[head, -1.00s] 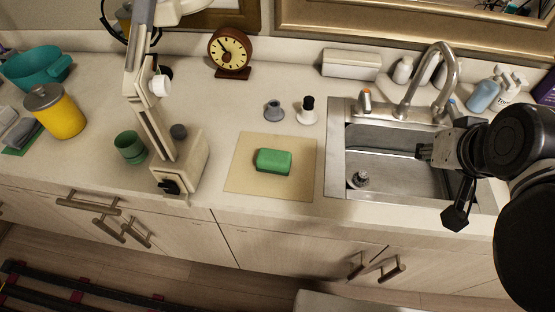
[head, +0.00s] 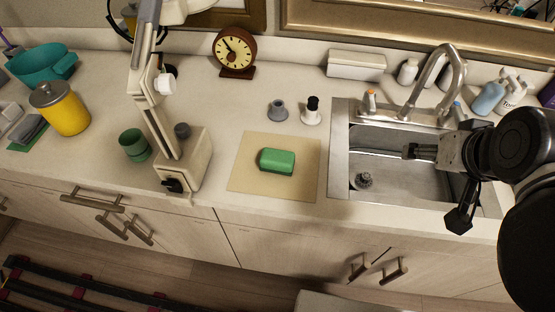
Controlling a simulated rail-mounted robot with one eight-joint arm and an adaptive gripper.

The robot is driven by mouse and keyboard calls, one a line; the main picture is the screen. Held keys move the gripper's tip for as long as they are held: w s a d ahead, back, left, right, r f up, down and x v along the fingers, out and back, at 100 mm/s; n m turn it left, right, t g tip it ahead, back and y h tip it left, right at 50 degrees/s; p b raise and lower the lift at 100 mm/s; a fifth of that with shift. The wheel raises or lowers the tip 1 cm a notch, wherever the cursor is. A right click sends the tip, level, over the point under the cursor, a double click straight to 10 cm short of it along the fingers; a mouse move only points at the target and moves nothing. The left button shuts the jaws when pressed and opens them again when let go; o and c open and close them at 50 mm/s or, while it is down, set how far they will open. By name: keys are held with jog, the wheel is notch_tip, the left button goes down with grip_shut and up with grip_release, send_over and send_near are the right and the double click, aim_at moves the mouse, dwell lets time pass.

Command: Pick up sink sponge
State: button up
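The green sink sponge (head: 277,161) lies on a flat tan mat (head: 249,183) on the counter, left of the sink, in the head view. My gripper (head: 432,184) is over the sink basin, well to the right of the sponge and apart from it. Its two dark fingers look spread apart, with nothing between them. Part of the gripper is hidden behind my arm's own links.
The sink (head: 339,170) and its faucet (head: 433,83) are close to my gripper. A grey cup (head: 277,110) and a black-topped white holder (head: 311,113) stand behind the mat. A white wax warmer unit (head: 187,160) stands left of it.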

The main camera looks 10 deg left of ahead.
jog(key=n+g+p, duration=0.1)
jog(key=n+g, duration=0.6)
jog(key=n, duration=1.1)
send_over(278, 156)
notch_tip(278, 156, down, 5)
jog(key=f, duration=0.8)
jog(key=shift+s+d+f, duration=0.1)
jog(key=shift+s+f, duration=0.05)
jog(key=shift+s, duration=0.1)
jog(key=shift+w+f, duration=0.15)
jog(key=shift+f, duration=1.1)
jog(key=shift+w+f, duration=0.1)
jog(key=shift+f, duration=1.1)
jog(key=c, duration=1)
